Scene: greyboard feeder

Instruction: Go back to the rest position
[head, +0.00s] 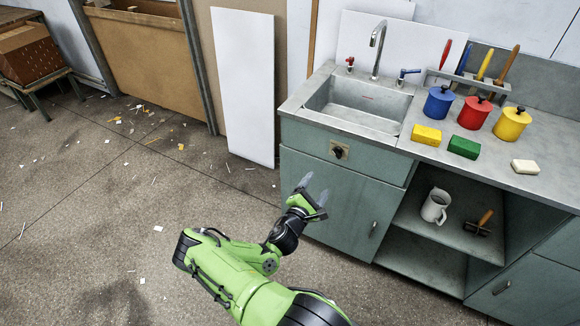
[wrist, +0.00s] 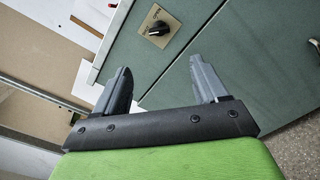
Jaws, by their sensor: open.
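My gripper (head: 312,194) is at the end of my green arm in the head view, in front of the teal sink cabinet (head: 322,194). Its two fingers are apart and nothing is between them. In the wrist view the open fingers (wrist: 160,85) point toward the cabinet front, with the black knob (wrist: 159,28) on its square plate beyond them. The knob also shows in the head view (head: 338,152), above the gripper and to its right. I cannot tell from these views whether a finger touches the cabinet.
The counter holds a sink (head: 355,103), blue, red and yellow pots (head: 473,113), sponges and a pale block. A white mug (head: 435,206) and a wooden-handled brush (head: 480,222) stand on the open shelf. A white panel (head: 245,85) leans behind. The littered floor (head: 110,200) at left is open.

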